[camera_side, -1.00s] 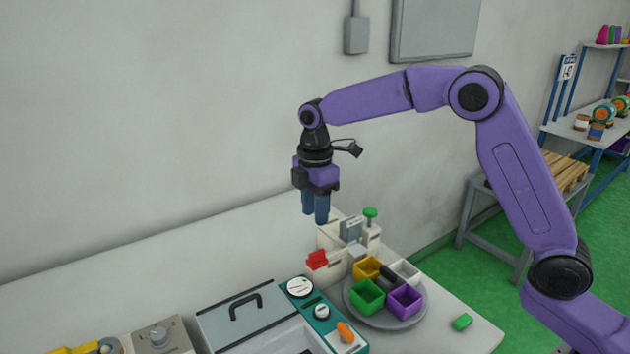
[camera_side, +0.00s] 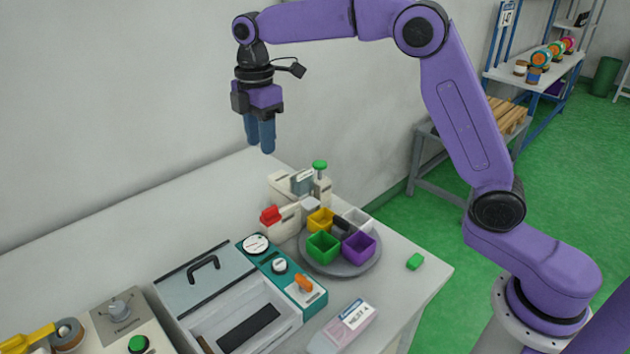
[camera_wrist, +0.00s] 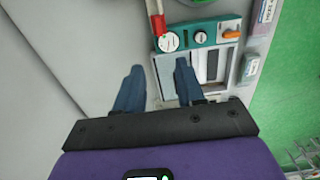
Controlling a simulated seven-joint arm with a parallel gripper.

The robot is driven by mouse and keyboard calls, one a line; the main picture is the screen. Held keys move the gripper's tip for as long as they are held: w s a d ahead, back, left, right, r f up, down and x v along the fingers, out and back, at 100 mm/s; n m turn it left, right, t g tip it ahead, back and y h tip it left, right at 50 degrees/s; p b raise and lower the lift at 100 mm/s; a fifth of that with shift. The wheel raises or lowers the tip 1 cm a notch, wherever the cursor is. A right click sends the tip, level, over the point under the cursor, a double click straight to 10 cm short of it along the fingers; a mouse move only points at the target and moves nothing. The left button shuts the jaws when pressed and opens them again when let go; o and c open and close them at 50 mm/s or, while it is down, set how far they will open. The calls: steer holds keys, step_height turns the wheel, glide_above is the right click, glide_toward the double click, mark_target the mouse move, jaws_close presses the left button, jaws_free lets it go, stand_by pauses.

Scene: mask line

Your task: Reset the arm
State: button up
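My gripper (camera_side: 262,145) hangs pointing down in the air above the back of the bench, left of and above the red-handled device, touching nothing. In the wrist view, its two blue fingers (camera_wrist: 158,70) are apart with a clear gap and nothing between them. The purple arm is bent at its elbow, with the forearm reaching left.
Below stand a grey round tray (camera_side: 347,268) with colored bins, a white device with a red handle (camera_side: 271,215), a teal control panel (camera_side: 288,270) and a lidded sealer (camera_side: 205,285). The bench's back left is clear.

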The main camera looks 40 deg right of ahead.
steer(key=s+d+f+m, duration=0.1)
steer(key=s+d+f, duration=0.1)
steer(key=s, duration=1)
steer(key=s+d+f+m, duration=0.2)
steer(key=s+d, duration=0.3)
steer(key=s, duration=0.7)
steer(key=s+d+f+m, duration=0.2)
steer(key=s+d+f, duration=0.1)
steer(key=s, duration=1)
steer(key=shift+d, duration=0.4)
